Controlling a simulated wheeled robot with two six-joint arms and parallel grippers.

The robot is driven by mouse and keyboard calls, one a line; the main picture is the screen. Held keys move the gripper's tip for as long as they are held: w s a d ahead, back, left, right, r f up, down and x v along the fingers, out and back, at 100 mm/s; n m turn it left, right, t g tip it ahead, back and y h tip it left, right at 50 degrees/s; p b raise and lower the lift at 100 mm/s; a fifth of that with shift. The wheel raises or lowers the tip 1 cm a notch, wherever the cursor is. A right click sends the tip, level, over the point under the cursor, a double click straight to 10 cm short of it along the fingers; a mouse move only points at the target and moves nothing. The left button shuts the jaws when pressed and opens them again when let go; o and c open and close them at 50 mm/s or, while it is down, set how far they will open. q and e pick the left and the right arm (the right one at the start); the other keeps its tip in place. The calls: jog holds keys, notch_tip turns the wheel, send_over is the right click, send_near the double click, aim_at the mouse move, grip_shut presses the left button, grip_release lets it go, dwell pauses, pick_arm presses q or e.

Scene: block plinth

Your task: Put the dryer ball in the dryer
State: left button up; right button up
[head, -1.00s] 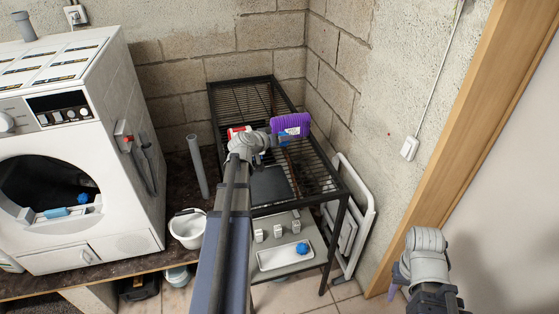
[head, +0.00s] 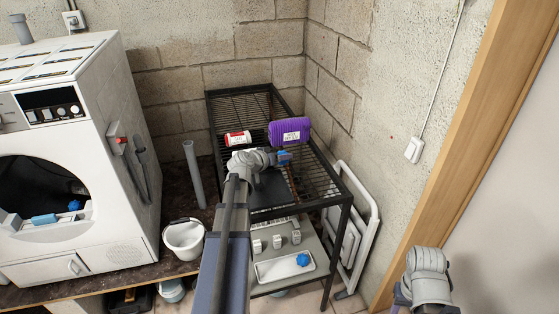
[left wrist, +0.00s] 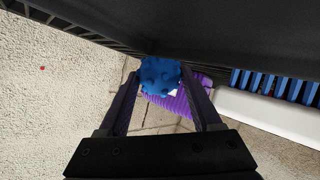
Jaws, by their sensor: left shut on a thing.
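My left gripper (head: 276,158) is shut on a blue knobbly dryer ball (left wrist: 160,76), seen between its fingers in the left wrist view. In the head view the held ball (head: 285,155) is a small blue patch over the black wire rack. The white dryer (head: 132,165) stands at the left with its round opening (head: 35,182) uncovered. Another blue ball (head: 74,204) lies inside the drum. A third blue ball (head: 303,259) sits in a white tray on the rack's lower shelf. My right gripper is mostly hidden by its arm at the lower right; its fingers cannot be made out.
The black rack (head: 347,198) stands in the corner, holding a purple container (head: 289,131) and a red-and-white container (head: 238,138) on top. A grey pipe (head: 194,172) and a white bucket (head: 184,240) stand between dryer and rack. A white folded frame (head: 372,221) leans at the right.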

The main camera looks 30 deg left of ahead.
pick_arm(q)
jog(key=shift+f, duration=0.25)
jog(key=o, duration=1.1)
jog(key=shift+r, duration=0.1)
jog(key=shift+r, duration=0.15)
jog(key=shift+s+r, duration=0.25)
jog(key=shift+s, duration=0.05)
jog(key=p+v, duration=0.5)
jog(key=v, duration=0.5)
jog(key=shift+s+r, duration=0.1)
jog(key=shift+s, duration=0.15)
jog(key=shift+s+r, duration=0.1)
jog(key=shift+s, duration=0.3)
